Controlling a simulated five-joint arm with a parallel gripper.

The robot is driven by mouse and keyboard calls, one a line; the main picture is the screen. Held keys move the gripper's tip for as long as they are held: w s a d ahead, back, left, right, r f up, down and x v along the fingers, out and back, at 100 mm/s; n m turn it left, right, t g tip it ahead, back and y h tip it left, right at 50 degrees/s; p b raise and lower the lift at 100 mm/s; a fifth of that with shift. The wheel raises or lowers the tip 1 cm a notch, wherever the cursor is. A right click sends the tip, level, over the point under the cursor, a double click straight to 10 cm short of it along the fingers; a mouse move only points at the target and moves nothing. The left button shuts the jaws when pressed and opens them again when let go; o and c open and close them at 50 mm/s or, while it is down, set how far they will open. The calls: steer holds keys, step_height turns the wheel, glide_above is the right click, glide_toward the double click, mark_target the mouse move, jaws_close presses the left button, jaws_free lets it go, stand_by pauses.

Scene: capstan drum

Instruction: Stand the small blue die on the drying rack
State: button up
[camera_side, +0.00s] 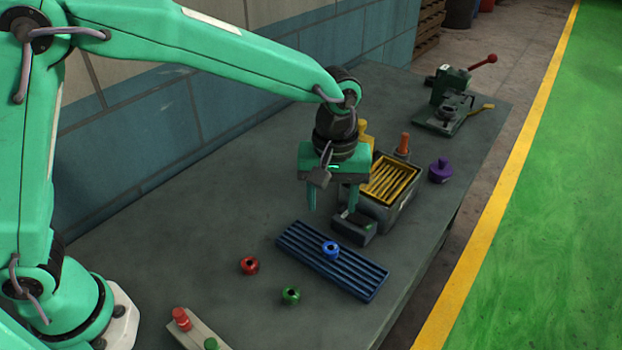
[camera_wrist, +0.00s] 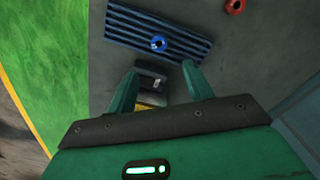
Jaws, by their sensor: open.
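The small blue die (camera_side: 330,249), a short ring-like piece with a dark hole facing up, rests on the ridged blue drying rack (camera_side: 365,284). It sits on the ridges toward the rack's far long side and looks upright. The wrist view also shows the die (camera_wrist: 158,43) and the rack (camera_wrist: 125,27), both beyond my fingertips. My gripper (camera_side: 332,203) is open and empty, pointing down above the table, behind the die and rack in the side view and apart from both. The wrist view shows my two green fingers (camera_wrist: 159,75) spread with nothing held between them.
A dark block (camera_side: 354,226) stands close below my gripper, beside a bin with yellow slats (camera_side: 390,180). A red die (camera_side: 250,266) and a green die (camera_side: 291,295) lie left of the rack. A purple piece (camera_side: 440,170) and a press (camera_side: 450,105) stand farther back.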

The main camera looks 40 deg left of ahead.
steer(key=s+a+r+m+t, duration=0.1)
steer(key=s+a+r+m, duration=0.15)
steer(key=a+r, duration=0.35)
steer(key=s+a+r+m+t, duration=0.1)
steer(key=s+a+r, duration=0.25)
steer(key=a, duration=0.45)
steer(key=s+a+m+t, duration=0.3)
steer(key=s+a, duration=0.6)
steer(key=s, duration=0.3)
steer(key=shift+a+t, duration=0.3)
steer(key=shift+a, duration=0.1)
